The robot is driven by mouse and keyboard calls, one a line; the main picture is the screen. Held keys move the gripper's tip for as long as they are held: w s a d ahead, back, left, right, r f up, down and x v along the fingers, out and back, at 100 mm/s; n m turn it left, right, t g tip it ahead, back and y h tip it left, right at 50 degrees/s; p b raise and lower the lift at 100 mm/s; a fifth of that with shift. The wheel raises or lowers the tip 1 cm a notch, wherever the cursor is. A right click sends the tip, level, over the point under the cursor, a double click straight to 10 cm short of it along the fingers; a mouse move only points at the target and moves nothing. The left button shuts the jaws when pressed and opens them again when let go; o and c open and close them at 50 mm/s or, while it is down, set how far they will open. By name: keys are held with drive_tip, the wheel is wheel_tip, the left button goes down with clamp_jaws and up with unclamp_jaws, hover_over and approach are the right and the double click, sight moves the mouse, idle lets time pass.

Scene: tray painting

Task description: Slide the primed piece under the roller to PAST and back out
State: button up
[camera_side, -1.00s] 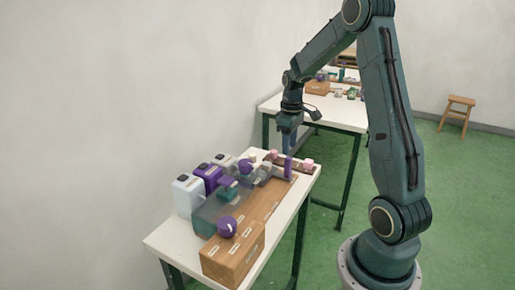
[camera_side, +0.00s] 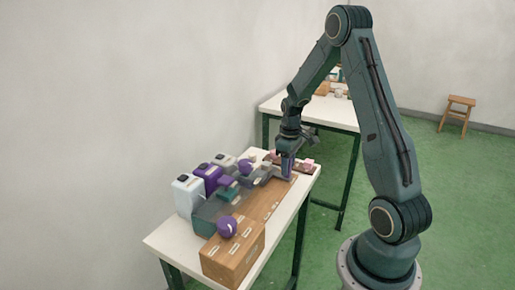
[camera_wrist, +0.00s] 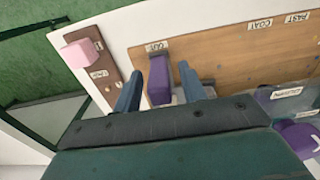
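In the wrist view, my gripper (camera_wrist: 159,70) has its two fingers apart, one on each side of an upright purple piece (camera_wrist: 160,92). The piece stands by the OUT label (camera_wrist: 157,46) on a wooden board (camera_wrist: 215,55). COAT (camera_wrist: 259,24) and PAST (camera_wrist: 298,17) labels lie farther right along it. In the side view, my gripper (camera_side: 287,165) is low at the far end of the board (camera_side: 272,203) and mostly hides the piece. I cannot clearly make out the roller.
A pink block (camera_wrist: 80,54) sits on a dark labelled strip (camera_wrist: 105,70) beyond the board's end. In the side view, a wooden box (camera_side: 235,256) with a purple ball (camera_side: 227,227) stands at the near end. White (camera_side: 187,196) and purple (camera_side: 207,178) jugs line the wall side.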

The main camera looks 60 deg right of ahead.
clamp_jaws()
drive_tip(key=shift+a, duration=0.15)
drive_tip(key=a, duration=1.8)
drive_tip(key=shift+a, duration=0.4)
drive_tip(key=shift+o, duration=0.4)
unclamp_jaws()
drive_tip(key=shift+r, duration=0.15)
wheel_tip(320, 180, up, 14)
